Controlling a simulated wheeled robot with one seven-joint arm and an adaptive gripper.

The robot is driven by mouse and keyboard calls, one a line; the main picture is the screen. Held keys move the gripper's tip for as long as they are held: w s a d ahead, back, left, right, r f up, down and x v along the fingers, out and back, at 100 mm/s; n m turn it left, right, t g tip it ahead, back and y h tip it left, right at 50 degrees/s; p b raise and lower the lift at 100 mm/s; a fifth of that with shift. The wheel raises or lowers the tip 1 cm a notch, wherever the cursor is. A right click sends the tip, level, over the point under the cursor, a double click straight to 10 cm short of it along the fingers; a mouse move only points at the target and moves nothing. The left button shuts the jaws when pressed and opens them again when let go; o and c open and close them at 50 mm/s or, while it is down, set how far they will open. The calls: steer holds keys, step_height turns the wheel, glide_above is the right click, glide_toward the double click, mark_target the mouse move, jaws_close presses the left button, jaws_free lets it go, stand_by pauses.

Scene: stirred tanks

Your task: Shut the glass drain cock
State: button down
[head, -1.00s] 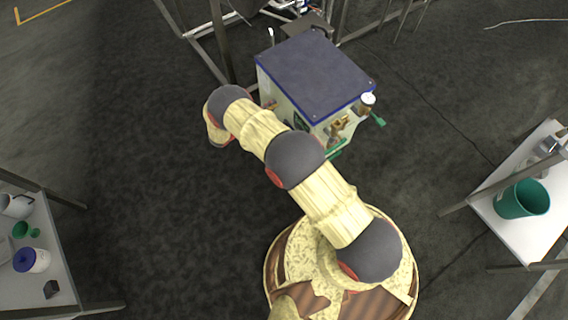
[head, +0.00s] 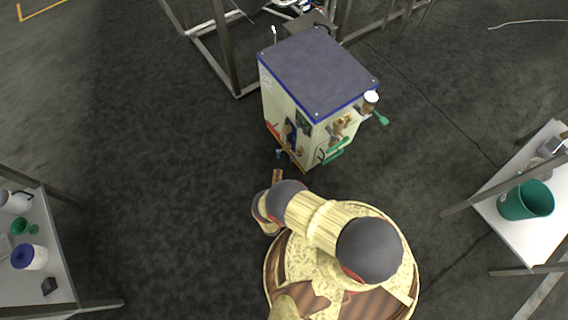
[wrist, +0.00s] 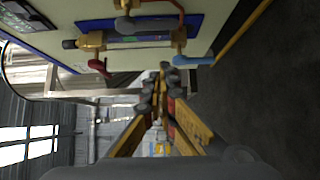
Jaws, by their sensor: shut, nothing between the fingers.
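The sight glass (wrist: 140,40) is on the cabinet's side, on a blue plate between two brass fittings. In the head view, its blue plate (head: 290,133) faces my arm. A blue lever (wrist: 195,60), apparently the glass drain cock, is at the glass's floor-side end; it also shows in the head view (head: 278,153). A dark red lever (wrist: 99,66) is at the other end. My gripper (wrist: 164,72) is shut and empty, its tips just beside the blue lever in the picture. I cannot tell whether they touch. In the head view, my gripper (head: 277,175) is close below the lever.
The cabinet (head: 315,75) also carries green levers (head: 335,152) and brass fittings on its neighbouring side. A steel frame (head: 222,45) stands behind. Side tables hold a green bucket (head: 526,199) at right and jars (head: 29,256) at left. The floor at left is clear.

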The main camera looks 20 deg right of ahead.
mark_target(292, 159)
steer(key=b+x, duration=0.2)
steer(key=x, duration=0.8)
steer(key=shift+s+d, duration=0.3)
steer(key=shift+s, duration=0.3)
steer(key=shift+s+d, duration=0.35)
steer(key=shift+s, duration=0.25)
steer(key=shift+s+d, duration=0.3)
steer(key=shift+s, duration=0.35)
steer(key=shift+s+r+p, duration=0.1)
steer(key=shift+r+p, duration=0.05)
steer(key=shift+p, duration=0.2)
